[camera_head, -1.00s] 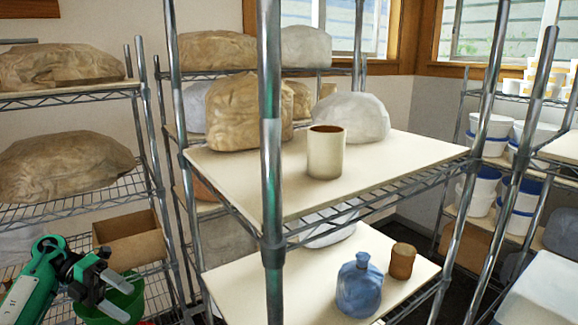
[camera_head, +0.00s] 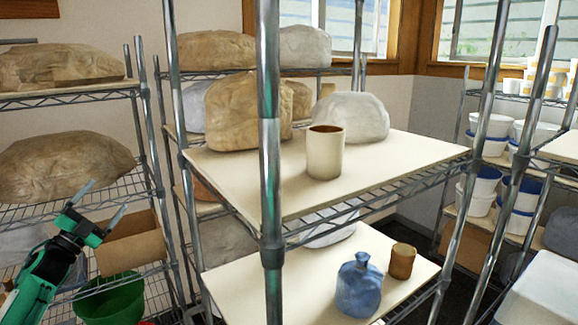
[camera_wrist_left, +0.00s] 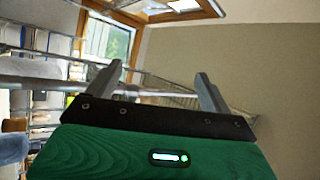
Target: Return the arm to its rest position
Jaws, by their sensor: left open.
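My left gripper (camera_head: 98,205) is at the lower left of the head view, on a green arm, with its fingers pointing up and to the right. Its jaws are open and empty. In the left wrist view its two fingers (camera_wrist_left: 157,85) stand apart with only the wall and shelving beyond them. It is in front of the left wire rack, beside a brown cardboard box. My right gripper is not in view.
A metal post (camera_head: 270,150) of the middle rack stands close in front. That rack holds a cream cylinder (camera_head: 325,155), a blue bottle (camera_head: 359,285) and a small brown cup (camera_head: 402,261). A green bucket (camera_head: 112,300) and the cardboard box (camera_head: 132,243) sit at the lower left.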

